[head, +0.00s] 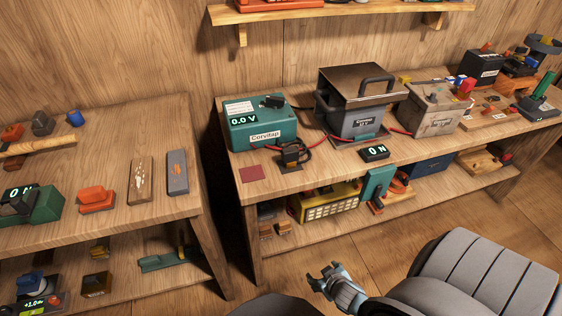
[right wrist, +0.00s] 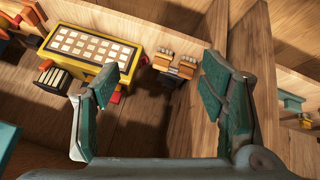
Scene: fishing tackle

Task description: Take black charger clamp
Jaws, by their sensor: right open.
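The charger's display reads 0.0 V. My right gripper (head: 326,280) is low in front of that bench, well apart from the clamp. In the right wrist view my right gripper (right wrist: 162,72) has its two fingers spread, with nothing between them. The clamp is not seen in the right wrist view. My left gripper is not in view.
A dark red square (head: 252,173) lies left of the clamp, and a small black display box (head: 375,153) stands to its right. A grey battery-like case (head: 352,112) stands behind. The lower shelf holds a yellow box (head: 328,203), also in the right wrist view (right wrist: 85,52).

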